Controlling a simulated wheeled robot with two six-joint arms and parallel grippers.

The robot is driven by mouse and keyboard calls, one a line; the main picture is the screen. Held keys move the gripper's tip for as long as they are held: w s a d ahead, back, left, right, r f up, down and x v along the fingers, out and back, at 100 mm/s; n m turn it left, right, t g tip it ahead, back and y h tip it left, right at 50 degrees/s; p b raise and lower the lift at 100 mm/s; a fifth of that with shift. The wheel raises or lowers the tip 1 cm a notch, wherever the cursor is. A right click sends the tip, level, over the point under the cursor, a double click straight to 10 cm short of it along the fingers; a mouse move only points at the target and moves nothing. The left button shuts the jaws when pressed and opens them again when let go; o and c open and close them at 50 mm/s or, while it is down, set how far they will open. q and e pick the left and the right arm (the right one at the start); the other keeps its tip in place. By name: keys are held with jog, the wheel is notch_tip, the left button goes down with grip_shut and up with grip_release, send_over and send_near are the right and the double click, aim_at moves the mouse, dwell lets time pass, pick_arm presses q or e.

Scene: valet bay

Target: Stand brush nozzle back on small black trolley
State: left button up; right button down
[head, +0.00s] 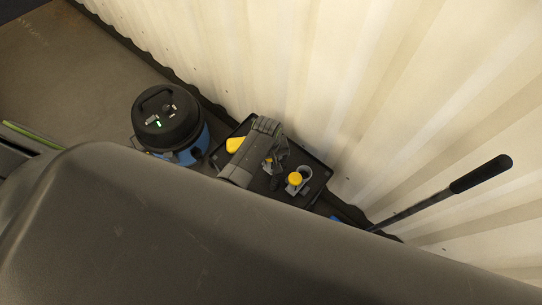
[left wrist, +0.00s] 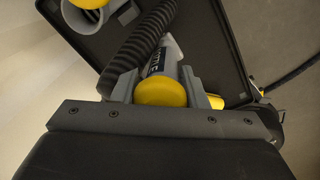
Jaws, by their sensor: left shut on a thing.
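The small black trolley (head: 318,190) stands against the wall in the head view. Its dark tray (left wrist: 222,35) also shows in the left wrist view. My left gripper (head: 256,150) is over the trolley. In the left wrist view its fingers (left wrist: 158,88) are shut around a grey piece with a round yellow end, which appears to be the brush nozzle (left wrist: 162,92). My right gripper is not in view.
A yellow-topped part beside a grey ring (head: 304,172) is on the trolley. A black and blue vacuum (head: 167,118) stands to its left. A black-handled rod (head: 480,175) rises at the right. The corrugated wall (head: 330,70) is close behind. Open floor (head: 60,75) lies at the upper left.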

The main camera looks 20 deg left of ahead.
pick_arm(q)
jog(key=shift+f, duration=0.1)
dwell(0.3)
jog(key=shift+f+b, duration=0.35)
jog(key=shift+f, duration=0.15)
jog(key=shift+f+b, duration=0.3)
jog(key=shift+f, duration=0.7)
dwell(0.5)
jog(key=o, duration=1.6)
jog(key=shift+o, duration=0.2)
